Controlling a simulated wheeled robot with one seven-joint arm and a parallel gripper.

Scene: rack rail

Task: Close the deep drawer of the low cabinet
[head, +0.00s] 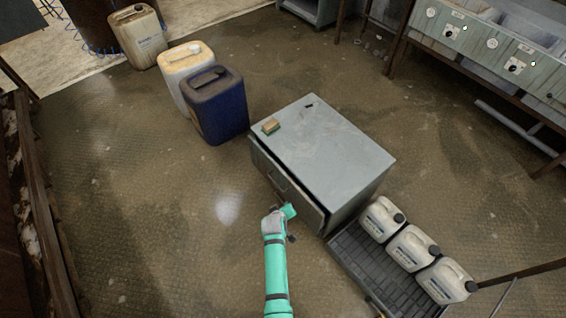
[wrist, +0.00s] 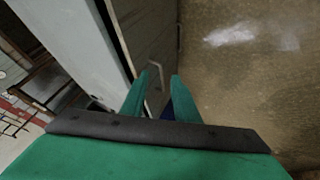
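The low grey cabinet (head: 330,142) stands on the floor in the middle of the head view. Its drawer front (head: 287,186) faces the lower left and stands slightly out from the body, with a dark gap along its top edge. In the wrist view the drawer front (wrist: 150,35) shows with a bar handle, beside the pale cabinet body (wrist: 70,40). My gripper (head: 290,211) is just outside the drawer front, near its handle. In the wrist view its green fingers (wrist: 164,80) are a little apart with nothing seen between them. Contact with the front cannot be told.
A blue jug (head: 215,105) and a cream jug (head: 186,68) stand left of the cabinet. A dark tray (head: 365,270) with white canisters (head: 412,248) lies at its right. The floor left of the drawer is clear.

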